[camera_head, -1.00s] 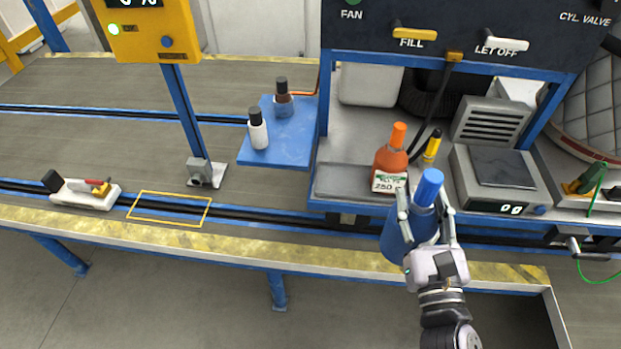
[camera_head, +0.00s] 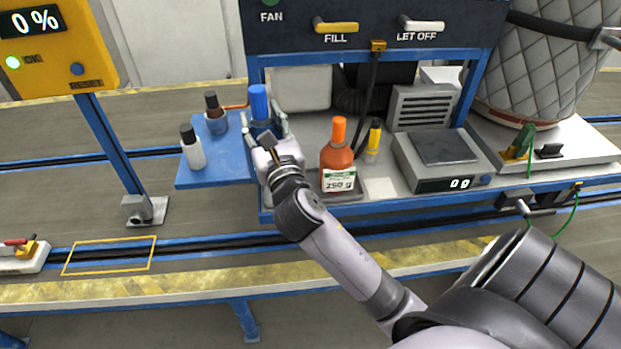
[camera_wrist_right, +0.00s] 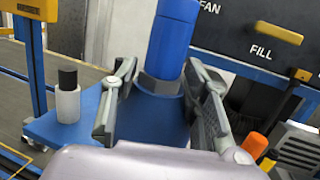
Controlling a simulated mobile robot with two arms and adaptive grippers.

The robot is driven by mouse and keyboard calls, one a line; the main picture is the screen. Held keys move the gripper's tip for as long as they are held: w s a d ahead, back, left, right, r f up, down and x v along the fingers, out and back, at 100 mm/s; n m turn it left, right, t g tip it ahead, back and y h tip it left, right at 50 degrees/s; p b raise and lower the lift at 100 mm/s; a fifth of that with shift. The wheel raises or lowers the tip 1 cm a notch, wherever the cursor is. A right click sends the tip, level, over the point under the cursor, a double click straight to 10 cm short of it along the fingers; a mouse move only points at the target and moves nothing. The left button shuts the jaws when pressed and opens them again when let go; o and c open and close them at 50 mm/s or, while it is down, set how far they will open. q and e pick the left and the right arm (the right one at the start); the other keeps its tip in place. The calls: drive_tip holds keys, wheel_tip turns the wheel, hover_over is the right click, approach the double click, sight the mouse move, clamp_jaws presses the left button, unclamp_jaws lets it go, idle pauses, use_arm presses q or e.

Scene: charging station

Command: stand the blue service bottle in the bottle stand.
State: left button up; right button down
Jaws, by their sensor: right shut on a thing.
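The blue service bottle with its bright blue cap (camera_head: 258,103) is upright in my right gripper (camera_head: 266,132). In the right wrist view its blue body (camera_wrist_right: 152,122) is between the two fingers of the gripper (camera_wrist_right: 160,98). In the head view the bottle is at the right edge of a blue side shelf (camera_head: 205,173); the gripper hides its lower part, so I cannot tell whether it touches anything. I cannot make out a separate bottle stand. My left gripper is not in view.
An orange bottle (camera_head: 338,160) stands right of my gripper, with a yellow bottle (camera_head: 373,140) and a scale (camera_head: 440,160) beyond. The shelf's front part is bare.

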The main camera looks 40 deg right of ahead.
drive_tip(key=w+d+r+m+g+h+b, duration=0.2)
drive_tip(key=w+d+r+m+h+b, duration=0.15)
drive_tip(key=w+d+r, duration=0.35)
wheel_tip(320, 180, down, 21)
drive_tip(key=s+d+b, duration=0.1)
drive_tip(key=s+b, duration=0.1)
drive_tip(key=b, duration=0.2)
drive_tip(key=shift+d+h, duration=0.3)
drive_tip(key=shift+h, duration=0.05)
drive_tip(key=shift+f+n, duration=0.15)
drive_tip(key=shift+n, duration=0.1)
drive_tip(key=c, duration=0.9)
unclamp_jaws()
drive_tip(key=shift+c, duration=0.2)
drive_tip(key=shift+s+a, duration=0.1)
drive_tip(key=shift+s, duration=0.05)
